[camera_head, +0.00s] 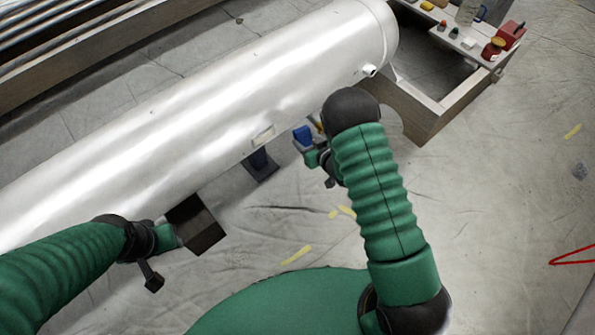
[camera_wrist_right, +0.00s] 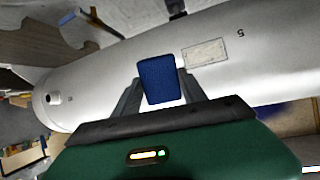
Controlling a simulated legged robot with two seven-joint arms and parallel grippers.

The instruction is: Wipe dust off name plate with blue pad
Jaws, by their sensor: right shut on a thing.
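The name plate (camera_head: 263,135) is a small pale rectangle on the side of a large silver cylinder (camera_head: 150,130). It also shows in the right wrist view (camera_wrist_right: 206,53), greyish with marks too small to read. My right gripper (camera_head: 308,143) is shut on the blue pad (camera_head: 303,134). The pad fills the space between the fingers in the right wrist view (camera_wrist_right: 160,80). In the head view the pad is to the right of the plate, apart from it. My left gripper (camera_head: 168,240) is near the cylinder's lower left side; its fingers are unclear.
A dark support (camera_head: 260,166) stands under the cylinder, and a brown block (camera_head: 196,224) is near my left gripper. A wooden frame (camera_head: 430,115) and a shelf with small items (camera_head: 455,30) are at the upper right. The sheeted floor (camera_head: 500,210) is mostly clear at right.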

